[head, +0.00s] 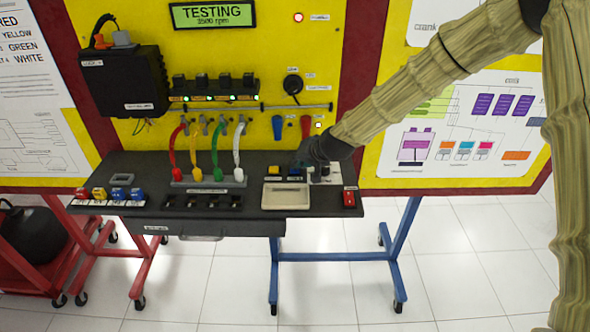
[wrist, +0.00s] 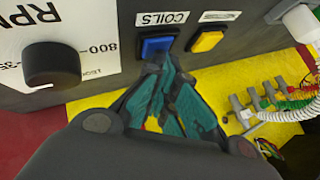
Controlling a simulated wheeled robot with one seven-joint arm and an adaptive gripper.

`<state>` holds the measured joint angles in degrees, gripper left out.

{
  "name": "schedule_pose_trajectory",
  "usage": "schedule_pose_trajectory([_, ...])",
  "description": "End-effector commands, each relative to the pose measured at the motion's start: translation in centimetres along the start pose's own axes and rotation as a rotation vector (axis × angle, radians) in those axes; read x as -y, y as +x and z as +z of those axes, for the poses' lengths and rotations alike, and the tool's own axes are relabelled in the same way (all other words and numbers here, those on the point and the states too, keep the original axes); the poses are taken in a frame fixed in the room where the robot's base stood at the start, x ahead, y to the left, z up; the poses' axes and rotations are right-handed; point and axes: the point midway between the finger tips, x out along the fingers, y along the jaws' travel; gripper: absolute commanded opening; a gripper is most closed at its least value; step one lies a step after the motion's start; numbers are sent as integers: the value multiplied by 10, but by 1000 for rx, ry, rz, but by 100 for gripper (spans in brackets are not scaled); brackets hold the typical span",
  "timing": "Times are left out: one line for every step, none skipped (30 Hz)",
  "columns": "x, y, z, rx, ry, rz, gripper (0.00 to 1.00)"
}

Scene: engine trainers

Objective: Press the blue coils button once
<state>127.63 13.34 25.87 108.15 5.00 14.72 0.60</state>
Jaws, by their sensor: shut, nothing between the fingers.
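The blue coils button (wrist: 158,47) sits under a "COILS" label on a dark panel in the wrist view. In the head view a small blue button (head: 294,171) shows on the dark unit on the shelf, just below my gripper (head: 305,162). In the wrist view my gripper (wrist: 167,72) is shut and empty, with its teal fingertips at the lower edge of the blue button. I cannot tell whether they touch it. The fingertips overlap a little of the button's lower edge.
A yellow button (wrist: 206,41) is right beside the blue one. A black knob (wrist: 52,64) is to the left. Coloured cables (head: 217,155) stand left of my gripper. A red switch (head: 349,198) is at the shelf's right end, and a pale tray (head: 286,196) is in front.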

Motion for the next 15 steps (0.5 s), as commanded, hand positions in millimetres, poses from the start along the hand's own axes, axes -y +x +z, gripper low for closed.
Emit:
schedule_pose_trajectory([0,0,1,1,0,0,0])
schedule_pose_trajectory([0,0,1,1,0,0,0])
schedule_pose_trajectory([0,0,1,1,0,0,0])
schedule_pose_trajectory([0,0,1,1,0,0,0])
schedule_pose_trajectory([0,0,1,1,0,0,0])
schedule_pose_trajectory([0,0,1,2,0,0,0])
schedule_pose_trajectory([0,0,1,2,0,0,0])
schedule_pose_trajectory([0,0,1,2,0,1,0])
schedule_pose_trajectory([0,0,1,2,0,1,0])
schedule_pose_trajectory([0,0,0,2,0,0,0])
schedule_pose_trajectory([0,-1,0,2,0,0,0])
schedule_pose_trajectory([1,-2,-1,1,0,0,0])
schedule_pose_trajectory([2,-3,-1,1,0,0,0])
schedule_pose_trajectory([2,-4,-2,1,0,0,0])
schedule_pose_trajectory([3,-5,-3,1,0,0,0])
